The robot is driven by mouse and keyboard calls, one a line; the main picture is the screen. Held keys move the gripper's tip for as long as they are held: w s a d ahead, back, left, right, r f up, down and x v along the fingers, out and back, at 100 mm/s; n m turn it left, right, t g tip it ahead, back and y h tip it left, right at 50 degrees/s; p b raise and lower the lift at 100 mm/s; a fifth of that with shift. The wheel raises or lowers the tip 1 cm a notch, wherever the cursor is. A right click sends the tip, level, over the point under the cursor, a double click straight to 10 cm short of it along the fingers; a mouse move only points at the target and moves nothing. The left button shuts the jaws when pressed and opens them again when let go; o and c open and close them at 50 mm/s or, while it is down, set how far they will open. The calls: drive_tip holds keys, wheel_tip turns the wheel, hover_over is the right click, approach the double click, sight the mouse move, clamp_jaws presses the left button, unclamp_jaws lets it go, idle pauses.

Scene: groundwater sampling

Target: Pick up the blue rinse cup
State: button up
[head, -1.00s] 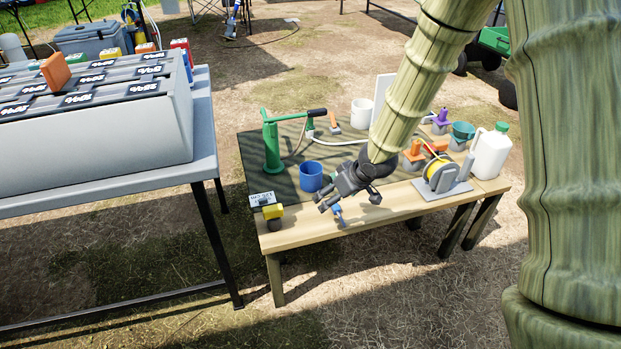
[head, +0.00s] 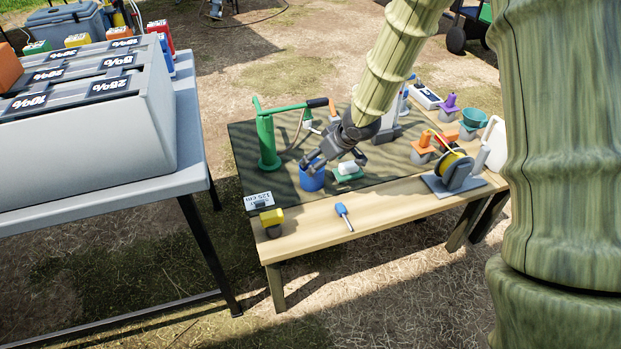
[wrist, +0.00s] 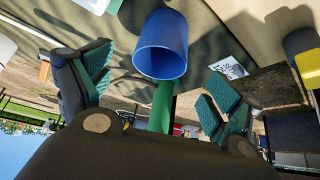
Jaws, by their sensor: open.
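The blue rinse cup (head: 312,180) stands on the dark mat on the wooden table, in front of the green pump. In the wrist view the blue cup (wrist: 160,46) appears with its open rim towards the camera, ahead of the space between the fingers. My gripper (head: 335,164) is at the cup's upper right in the head view and partly overlaps it. In the wrist view its two teal-padded fingers (wrist: 150,90) are spread apart and empty. I cannot tell from these views whether a finger touches the cup.
A green hand pump (head: 267,142) stands behind the cup. A white and green brush-like item (head: 347,171) lies just right of it. A yellow reel (head: 455,170) stands to the right.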

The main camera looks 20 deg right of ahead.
drive_tip(key=shift+w+b+x, duration=0.25)
drive_tip(key=shift+b+x, duration=1.4)
drive_tip(key=shift+x, duration=1.85)
drive_tip(key=shift+a+r, duration=0.15)
drive_tip(key=shift+r, duration=0.1)
drive_tip(key=c, duration=1)
